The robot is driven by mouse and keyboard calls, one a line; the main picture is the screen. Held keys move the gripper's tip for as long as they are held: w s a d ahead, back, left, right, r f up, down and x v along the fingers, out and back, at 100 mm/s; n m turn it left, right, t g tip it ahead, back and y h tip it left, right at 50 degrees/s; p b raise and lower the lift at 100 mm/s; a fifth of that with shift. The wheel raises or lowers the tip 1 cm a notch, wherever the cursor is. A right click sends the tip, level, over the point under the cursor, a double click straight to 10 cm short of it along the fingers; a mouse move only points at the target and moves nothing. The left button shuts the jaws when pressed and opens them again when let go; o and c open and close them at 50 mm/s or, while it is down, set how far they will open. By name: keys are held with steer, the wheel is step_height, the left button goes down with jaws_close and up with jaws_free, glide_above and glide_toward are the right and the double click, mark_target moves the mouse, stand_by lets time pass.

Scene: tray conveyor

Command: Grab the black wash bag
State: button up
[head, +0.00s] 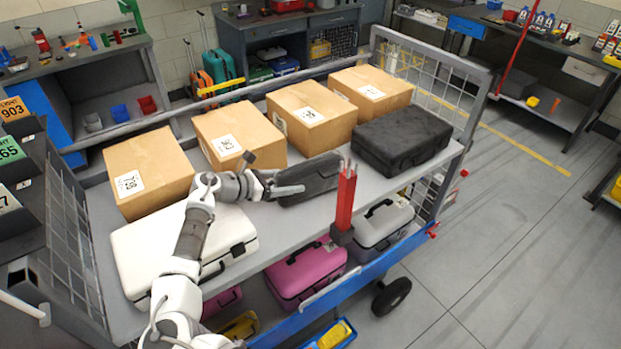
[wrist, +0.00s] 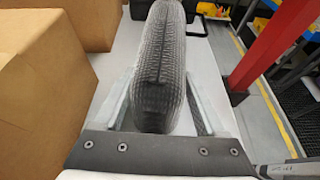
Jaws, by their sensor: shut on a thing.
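The black wash bag (head: 314,177) is a dark, ribbed, narrow bag on the upper shelf of the cart, between the white suitcase and the larger black suitcase. It also fills the middle of the wrist view (wrist: 162,65), running lengthwise away from me. My gripper (head: 284,184) is shut on the near end of the bag, with one finger along each side; in the wrist view the fingers (wrist: 159,98) flank it. I cannot tell whether the bag's underside touches the shelf.
Several cardboard boxes (head: 304,112) line the back of the shelf (head: 270,236). A white suitcase (head: 178,236) lies left, a black suitcase (head: 402,138) right. A red post (head: 346,198) stands close at the front edge. Pink (head: 308,274) and grey (head: 382,226) suitcases are below.

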jaws_close()
steer(key=shift+r, duration=0.2)
